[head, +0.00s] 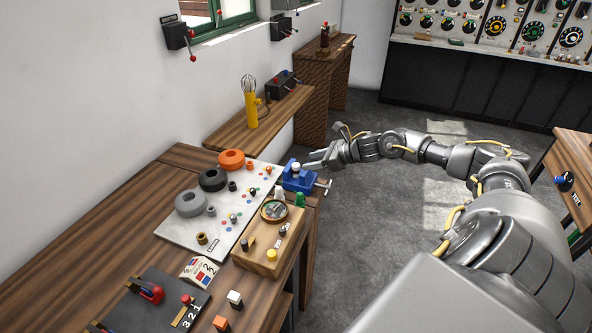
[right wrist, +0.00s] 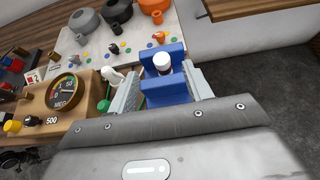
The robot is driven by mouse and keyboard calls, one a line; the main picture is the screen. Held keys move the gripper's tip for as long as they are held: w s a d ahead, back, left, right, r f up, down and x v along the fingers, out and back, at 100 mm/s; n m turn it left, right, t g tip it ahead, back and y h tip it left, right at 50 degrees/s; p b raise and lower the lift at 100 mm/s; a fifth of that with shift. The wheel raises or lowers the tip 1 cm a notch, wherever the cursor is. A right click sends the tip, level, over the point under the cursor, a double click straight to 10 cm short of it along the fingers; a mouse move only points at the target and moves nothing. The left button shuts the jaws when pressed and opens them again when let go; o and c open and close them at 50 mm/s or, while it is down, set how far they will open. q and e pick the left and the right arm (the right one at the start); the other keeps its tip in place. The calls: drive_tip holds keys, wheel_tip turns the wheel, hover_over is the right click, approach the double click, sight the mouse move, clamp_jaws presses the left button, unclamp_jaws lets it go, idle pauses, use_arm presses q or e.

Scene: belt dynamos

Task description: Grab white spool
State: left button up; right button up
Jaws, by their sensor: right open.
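A small round piece with a white top and a dark band (right wrist: 162,61) stands between the jaws of a blue vise (right wrist: 165,88). It also shows in the head view (head: 296,167). A white pawn-like piece (right wrist: 112,76) stands beside the gauge box, next to a green one; in the head view it is small (head: 279,192). I cannot tell for sure which of the two is the white spool. My right gripper (head: 312,161) is open at the vise, its fingers (right wrist: 162,80) to either side of the blue jaws, and holds nothing. My left gripper is out of view.
A wooden box with a round gauge (head: 274,210) stands in front of the vise. A white board (head: 175,237) with orange, black and grey rings lies behind. A green pawn-like piece (head: 299,200) is close to the vise. Open floor lies right of the bench.

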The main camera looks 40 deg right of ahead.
sight(297, 165)
drive_tip(key=shift+w+a+p, duration=0.2)
drive_tip(key=shift+w+p, duration=0.05)
drive_tip(key=shift+p, duration=0.1)
drive_tip(key=p+x, duration=0.2)
drive_tip(key=x, duration=0.1)
drive_tip(key=shift+w+f, duration=0.2)
drive_tip(key=shift+f, duration=0.15)
drive_tip(key=shift+w+a+f, duration=0.15)
drive_tip(key=shift+w+f, duration=0.15)
drive_tip(key=shift+w, duration=0.05)
drive_tip(key=c, duration=1.1)
